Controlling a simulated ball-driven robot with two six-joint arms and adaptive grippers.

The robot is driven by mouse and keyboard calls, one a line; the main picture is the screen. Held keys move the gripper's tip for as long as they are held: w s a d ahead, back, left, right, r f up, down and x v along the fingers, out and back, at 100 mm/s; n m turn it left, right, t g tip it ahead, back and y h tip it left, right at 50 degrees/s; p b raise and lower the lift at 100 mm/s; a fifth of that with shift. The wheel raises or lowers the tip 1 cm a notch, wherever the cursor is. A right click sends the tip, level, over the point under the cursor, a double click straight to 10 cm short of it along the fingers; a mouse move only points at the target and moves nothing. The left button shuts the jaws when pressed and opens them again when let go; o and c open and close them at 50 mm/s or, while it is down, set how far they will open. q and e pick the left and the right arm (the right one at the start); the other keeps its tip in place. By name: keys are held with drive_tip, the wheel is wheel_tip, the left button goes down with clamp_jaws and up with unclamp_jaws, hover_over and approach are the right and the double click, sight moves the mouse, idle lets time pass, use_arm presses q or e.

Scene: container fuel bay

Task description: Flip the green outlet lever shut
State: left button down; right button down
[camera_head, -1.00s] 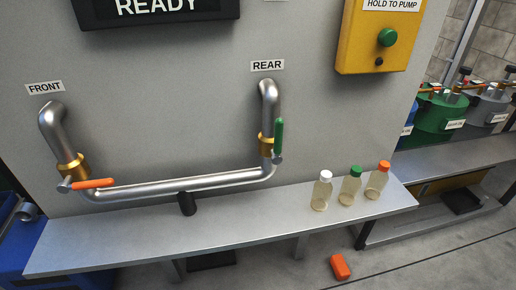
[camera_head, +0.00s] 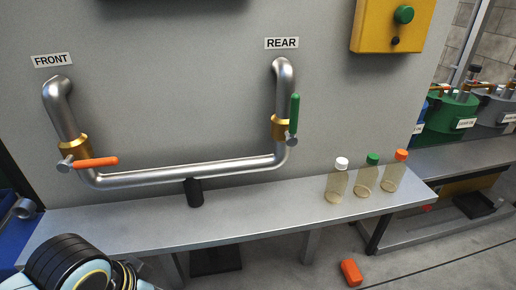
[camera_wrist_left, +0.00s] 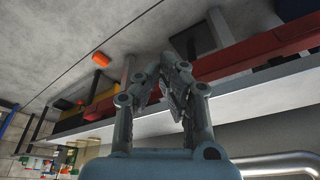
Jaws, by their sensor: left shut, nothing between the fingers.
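The green lever (camera_head: 294,114) is on the brass valve of the REAR pipe (camera_head: 284,88). It stands upright, alongside the vertical pipe. The orange lever (camera_head: 96,162) on the FRONT pipe (camera_head: 62,105) lies nearly level and points right. My left gripper (camera_wrist_left: 164,78) shows in the left wrist view with its fingers closed together and nothing between them. In the head view only part of my left arm shows at the lower left, well away from the green lever. My right gripper is in neither view.
A metal shelf (camera_head: 235,212) runs below the pipes. Three bottles with white (camera_head: 338,183), green (camera_head: 366,180) and orange (camera_head: 393,176) caps stand on its right end. A yellow pump box (camera_head: 375,25) hangs above. An orange object (camera_head: 351,272) lies on the floor.

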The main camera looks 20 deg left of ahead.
use_arm(q)
drive_tip(key=w+d+r+n+t+h+b, duration=0.25)
drive_tip(key=w+d+r+t+h, duration=0.45)
drive_tip(key=w+r, duration=0.5)
drive_tip(key=w+a+r+n+t, duration=0.2)
drive_tip(key=w+r+n+t, duration=0.1)
drive_tip(key=w+r+n, duration=0.1)
drive_tip(key=w+a+r+n+t, duration=0.2)
drive_tip(key=w+r+n+t, duration=0.1)
drive_tip(key=r+n, duration=0.4)
drive_tip(key=shift+w+a+r+p, duration=0.4)
drive_tip(key=shift+w+r, duration=0.15)
drive_tip(key=shift+w, duration=0.25)
drive_tip(key=shift+w+n, duration=0.1)
drive_tip(key=shift+n, duration=0.15)
